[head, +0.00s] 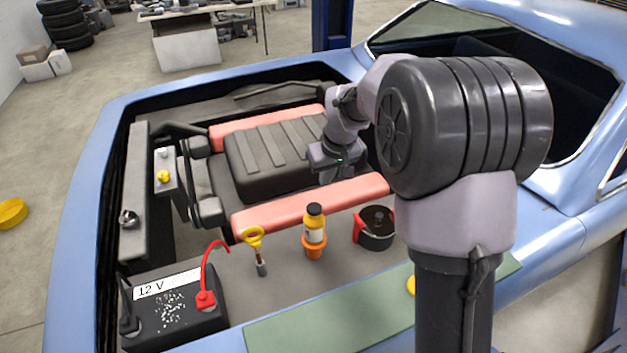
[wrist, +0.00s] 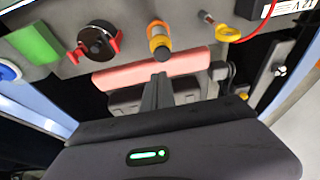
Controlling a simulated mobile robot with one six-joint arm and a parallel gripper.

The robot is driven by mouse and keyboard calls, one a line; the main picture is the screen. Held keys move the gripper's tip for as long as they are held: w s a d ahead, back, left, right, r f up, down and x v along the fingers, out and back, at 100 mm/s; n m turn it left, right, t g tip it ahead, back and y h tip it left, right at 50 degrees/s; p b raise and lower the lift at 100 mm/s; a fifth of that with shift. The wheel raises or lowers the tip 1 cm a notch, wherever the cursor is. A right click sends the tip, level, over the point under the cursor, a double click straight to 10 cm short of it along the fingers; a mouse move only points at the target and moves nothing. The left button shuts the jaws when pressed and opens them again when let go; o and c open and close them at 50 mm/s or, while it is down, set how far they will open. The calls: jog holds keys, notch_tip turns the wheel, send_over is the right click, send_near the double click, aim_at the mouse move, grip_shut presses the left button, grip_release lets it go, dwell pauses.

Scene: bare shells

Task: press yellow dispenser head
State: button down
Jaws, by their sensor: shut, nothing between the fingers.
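I cannot tell for sure which thing is the yellow dispenser head. A bottle (head: 314,236) with a black cap and yellow-and-white body stands upright in an orange holder, at the front of the engine bay. In the wrist view the bottle (wrist: 161,52) shows just beyond my fingertips. A small yellow piece (head: 411,286) by the green mat is mostly hidden behind my arm. A yellow cap (head: 163,176) sits on a grey box at the left. My gripper (head: 327,179) is shut and empty over the engine, behind the bottle. Its fingers also show in the wrist view (wrist: 160,78).
A yellow ring-handled stick (head: 254,238) and a 12 V battery (head: 175,312) stand left of the bottle. A black pot with red handles (head: 376,229) stands to its right. A green mat (head: 310,330) lies in front. Red covers (head: 275,213) flank the engine.

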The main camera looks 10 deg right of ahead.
aim_at(317, 209)
jog(key=shift+s, duration=0.1)
jog(key=x, duration=0.4)
jog(key=b+x, duration=0.1)
jog(key=x, duration=0.3)
jog(key=b+x, duration=0.1)
jog(key=x, duration=0.4)
jog(key=shift+s+f, duration=0.25)
jog(key=shift+s, duration=0.1)
jog(key=shift+f, duration=0.35)
